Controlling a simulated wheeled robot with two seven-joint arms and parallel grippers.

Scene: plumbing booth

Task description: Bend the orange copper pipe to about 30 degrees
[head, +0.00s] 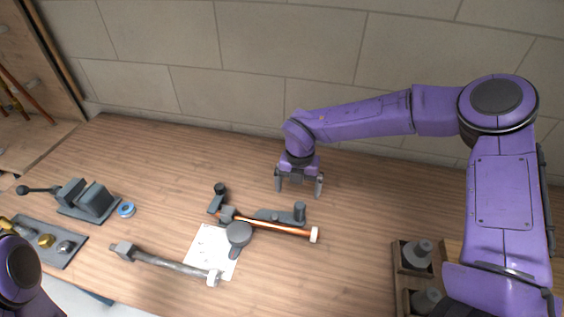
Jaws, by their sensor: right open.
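The orange copper pipe (275,229) lies across the pipe bender (238,233) in the middle of the bench and looks straight. A white piece (314,235) is at its right end. My right gripper (299,188) points down, open and empty, above the bench behind the bender and the pipe, apart from both. My left arm shows only in part at the lower left corner, and its gripper is out of view.
A grey pipe (172,263) lies in front of the bender beside a white sheet (203,243). A vise (88,200), blue tape roll (126,209) and grey mat with fittings (70,257) are at left. A wooden crate (397,275) stands at right. The back of the bench is clear.

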